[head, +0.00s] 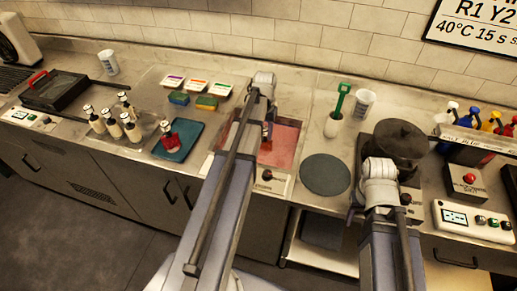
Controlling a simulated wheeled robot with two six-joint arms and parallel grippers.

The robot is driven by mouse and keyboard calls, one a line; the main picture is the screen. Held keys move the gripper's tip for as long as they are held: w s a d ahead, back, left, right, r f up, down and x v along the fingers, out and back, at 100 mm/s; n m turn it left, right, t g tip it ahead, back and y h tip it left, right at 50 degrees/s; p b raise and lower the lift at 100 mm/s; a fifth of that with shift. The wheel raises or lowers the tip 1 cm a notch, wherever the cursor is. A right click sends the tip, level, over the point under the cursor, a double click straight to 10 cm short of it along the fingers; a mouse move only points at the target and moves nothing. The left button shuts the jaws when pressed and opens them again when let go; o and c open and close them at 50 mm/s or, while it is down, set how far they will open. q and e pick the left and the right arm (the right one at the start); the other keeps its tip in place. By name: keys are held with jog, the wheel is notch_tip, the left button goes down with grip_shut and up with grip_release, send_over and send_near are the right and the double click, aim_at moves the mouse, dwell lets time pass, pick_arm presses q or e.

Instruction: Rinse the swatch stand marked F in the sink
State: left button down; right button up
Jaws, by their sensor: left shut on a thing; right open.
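My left gripper (268,128) is over the sink (285,152), which has a reddish inside. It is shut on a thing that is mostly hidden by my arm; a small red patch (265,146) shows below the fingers. I cannot read a letter F on it. Another stand with a red lower part (170,138) is on a teal tray (178,151). Letters on the stands are too small to read. My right gripper (405,199) is open in front of the dark pot, its fingers barely visible.
A dark pot (400,142) stands right of the sink. Colored bottles (468,118) and a control box (472,222) are at right. Colored trays and sponges (207,102) are behind the teal tray.

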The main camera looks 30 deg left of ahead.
pick_arm(q)
jog(key=shift+r+p, duration=4.6)
jog(key=shift+r, duration=0.35)
jog(key=shift+f, duration=0.15)
